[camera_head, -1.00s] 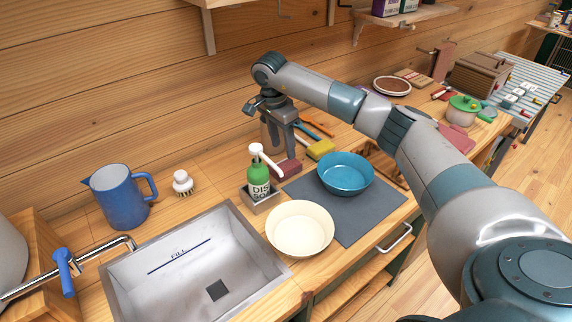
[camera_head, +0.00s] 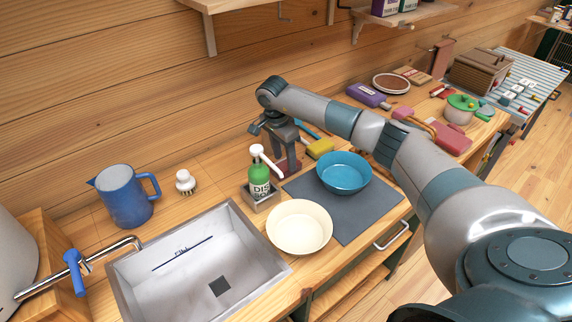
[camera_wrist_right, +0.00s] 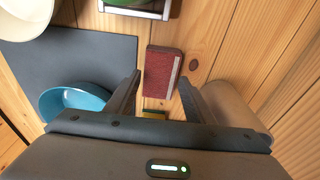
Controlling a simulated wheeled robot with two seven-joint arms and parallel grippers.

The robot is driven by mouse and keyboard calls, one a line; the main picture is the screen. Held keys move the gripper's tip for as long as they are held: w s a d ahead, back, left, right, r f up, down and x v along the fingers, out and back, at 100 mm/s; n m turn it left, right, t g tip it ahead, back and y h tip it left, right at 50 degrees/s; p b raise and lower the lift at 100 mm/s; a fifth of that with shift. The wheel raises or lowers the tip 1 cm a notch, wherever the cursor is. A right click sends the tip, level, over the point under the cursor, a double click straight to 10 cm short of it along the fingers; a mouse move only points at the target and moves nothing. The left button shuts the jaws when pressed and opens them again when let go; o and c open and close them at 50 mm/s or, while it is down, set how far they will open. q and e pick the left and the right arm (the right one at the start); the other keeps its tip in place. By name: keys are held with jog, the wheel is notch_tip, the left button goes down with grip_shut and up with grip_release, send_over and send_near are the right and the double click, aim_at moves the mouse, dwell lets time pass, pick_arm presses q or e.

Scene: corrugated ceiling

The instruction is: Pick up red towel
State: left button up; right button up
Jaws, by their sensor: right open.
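The folded dark red towel (camera_head: 290,169) lies on the wooden counter behind the grey mat, partly hidden by my right gripper (camera_head: 284,158). In the right wrist view the towel (camera_wrist_right: 160,73) is a flat rectangle with a pale stripe along one side. My right gripper (camera_wrist_right: 160,82) is open above it. The two fingers appear on either side of the towel's near part, and I cannot tell whether they touch it. My left gripper is not in view.
The green soap bottle (camera_head: 259,179) stands in a holder close to the towel. A yellow sponge (camera_head: 320,149), blue bowl (camera_head: 344,174) and cream bowl (camera_head: 299,226) are nearby. A tan rounded object (camera_wrist_right: 235,108) sits beside the right finger.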

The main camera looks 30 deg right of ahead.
aim_at(286, 167)
jog(key=shift+d+f+p, duration=0.2)
jog(key=shift+f+p, duration=0.25)
jog(key=shift+f, duration=0.95)
jog(key=c, duration=0.7)
